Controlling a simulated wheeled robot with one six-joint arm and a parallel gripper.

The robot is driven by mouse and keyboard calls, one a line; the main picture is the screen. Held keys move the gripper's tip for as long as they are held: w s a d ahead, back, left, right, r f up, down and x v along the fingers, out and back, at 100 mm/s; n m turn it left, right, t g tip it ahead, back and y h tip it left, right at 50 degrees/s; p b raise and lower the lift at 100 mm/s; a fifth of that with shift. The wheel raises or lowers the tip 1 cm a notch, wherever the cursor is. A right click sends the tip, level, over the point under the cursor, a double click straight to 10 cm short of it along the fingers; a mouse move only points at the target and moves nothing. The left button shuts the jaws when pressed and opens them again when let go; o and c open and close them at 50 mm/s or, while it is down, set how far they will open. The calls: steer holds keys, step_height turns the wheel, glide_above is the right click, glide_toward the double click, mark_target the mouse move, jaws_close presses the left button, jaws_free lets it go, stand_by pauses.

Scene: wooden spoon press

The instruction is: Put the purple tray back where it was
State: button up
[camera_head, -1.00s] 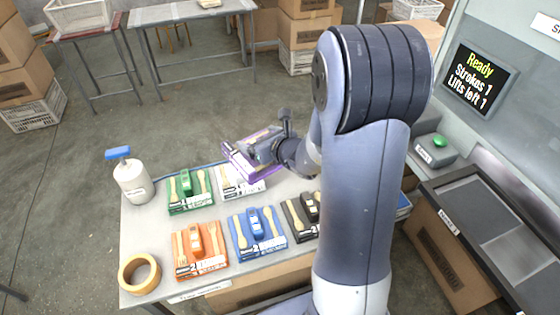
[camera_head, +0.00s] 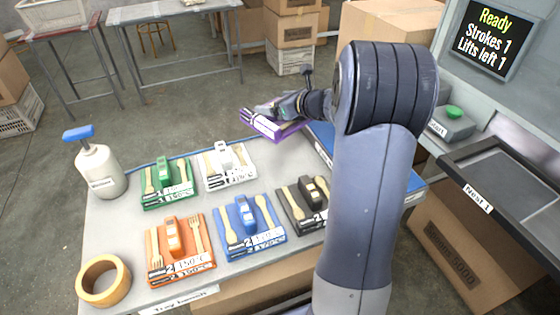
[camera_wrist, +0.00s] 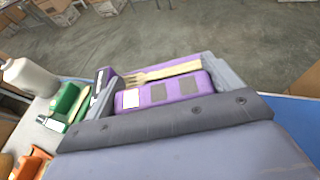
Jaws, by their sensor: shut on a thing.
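The purple tray (camera_head: 268,127) is in my gripper (camera_head: 268,110), above the far right part of the tray table, behind and to the right of the white tray (camera_head: 228,165). In the wrist view the purple tray (camera_wrist: 190,72) shows a wooden fork and a purple device with a pale label. The green tray (camera_head: 167,187) is left of the white one. The orange (camera_head: 181,264), blue (camera_head: 250,240) and black (camera_head: 302,208) trays form the front row.
A white bottle with a blue top (camera_head: 100,170) and a tape roll (camera_head: 103,281) stand at the table's left. A blue-topped surface (camera_head: 322,140) lies to the right. A press panel with a green button (camera_head: 454,112) is at the right. Bare tabletop shows behind the black tray.

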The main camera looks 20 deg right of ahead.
steer(key=shift+d+f, duration=0.25)
steer(key=shift+d, duration=0.1)
steer(key=shift+d+f+b, duration=0.1)
steer(key=shift+f+b, duration=0.2)
step_height(320, 180, down, 9)
steer(key=shift+f+b, duration=0.15)
steer(key=shift+b, duration=1)
steer(key=shift+f+b, duration=0.6)
steer(key=shift+b, duration=0.05)
steer(key=o, duration=1.1)
steer(key=shift+r, duration=0.1)
